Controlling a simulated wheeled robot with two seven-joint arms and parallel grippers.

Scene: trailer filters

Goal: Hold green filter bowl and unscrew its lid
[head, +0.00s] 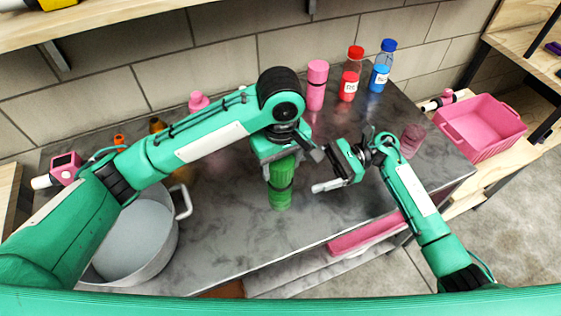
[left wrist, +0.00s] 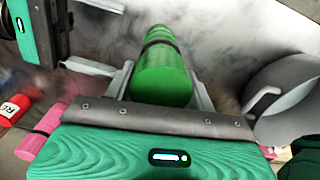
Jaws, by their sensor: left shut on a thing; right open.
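The green filter bowl (head: 280,199) stands upright on the counter, a green cylinder with a dark band around it. It also shows in the left wrist view (left wrist: 163,72). My left gripper (head: 281,162) comes from above and is shut on the filter, with a finger on each side of its near end in the left wrist view (left wrist: 160,88). Where the lid meets the bowl is not clear. My right gripper (head: 322,170) is open and empty, just right of the filter and apart from it. Part of it shows at the upper left of the wrist view.
A grey pot (head: 138,240) with handles stands at the left. A pink bottle (head: 317,88), red bottle (head: 350,80) and blue-capped bottle (head: 381,70) stand at the back. A pink cup (head: 411,140) is beyond my right arm. A pink crate (head: 484,122) sits on the right-hand shelf.

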